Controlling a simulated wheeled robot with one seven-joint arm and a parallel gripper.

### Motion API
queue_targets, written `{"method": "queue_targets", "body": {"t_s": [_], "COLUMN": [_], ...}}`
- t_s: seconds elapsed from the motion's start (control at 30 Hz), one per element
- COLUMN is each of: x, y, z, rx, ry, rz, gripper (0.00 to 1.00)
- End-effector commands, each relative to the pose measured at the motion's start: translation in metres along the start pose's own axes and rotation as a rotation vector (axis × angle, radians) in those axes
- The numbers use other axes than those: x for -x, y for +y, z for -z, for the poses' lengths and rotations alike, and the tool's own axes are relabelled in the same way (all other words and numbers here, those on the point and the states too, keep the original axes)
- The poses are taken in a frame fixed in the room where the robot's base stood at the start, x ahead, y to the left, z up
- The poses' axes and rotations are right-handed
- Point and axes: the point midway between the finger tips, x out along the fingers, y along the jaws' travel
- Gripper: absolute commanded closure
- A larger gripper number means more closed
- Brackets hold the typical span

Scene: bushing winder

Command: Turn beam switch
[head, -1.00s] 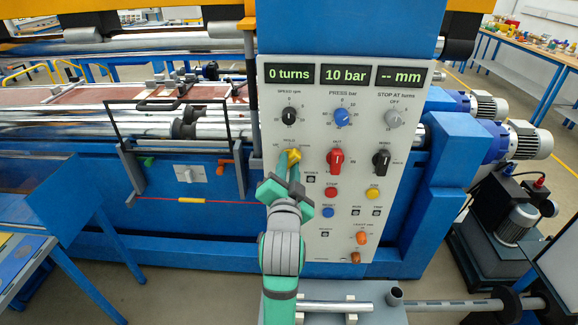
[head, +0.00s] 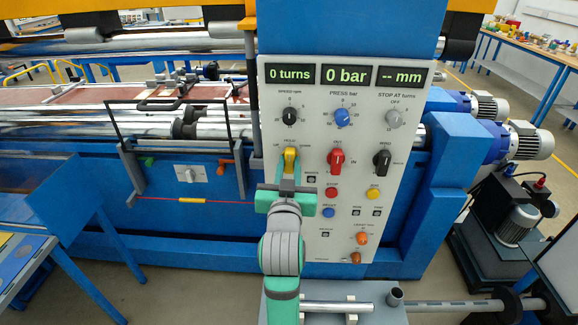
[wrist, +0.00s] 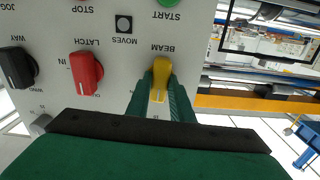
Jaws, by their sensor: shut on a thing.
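The beam switch is a yellow knob (head: 290,156) at the left of the light grey control panel. In the head view it stands upright, toward the label above it; the small side labels are hard to read. The wrist view shows the yellow knob (wrist: 161,76) upside down beside the word BEAM, with a white mark on its end. My gripper (head: 288,180) reaches it from below and in front. In the wrist view my gripper (wrist: 162,90) has one green finger on each side of the knob, shut on it.
A red knob (head: 336,160) and a black knob (head: 382,161) sit to the right on the panel. Push buttons, including a red one (head: 331,193), lie close below. A black-framed guard (head: 160,138) is to the left. The display (head: 345,75) reads 0 bar.

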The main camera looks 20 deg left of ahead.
Motion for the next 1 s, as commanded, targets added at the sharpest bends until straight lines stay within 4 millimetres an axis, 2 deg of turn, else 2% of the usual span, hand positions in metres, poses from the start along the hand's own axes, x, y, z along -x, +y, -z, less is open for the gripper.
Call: {"method": "queue_targets", "body": {"t_s": [0.63, 0.67, 0.7, 1.0], "x": [0.0, 0.0, 0.0, 0.0001], "y": [0.0005, 0.0005, 0.0005, 0.0], "z": [0.0013, 0.0014, 0.0013, 0.0006], "rx": [0.054, 0.054, 0.054, 0.053], "ry": [0.003, 0.003, 0.003, 0.001], "rz": [-0.001, -0.001, -0.001, 0.0], "gripper": [1.0, 0.73, 0.63, 0.61]}}
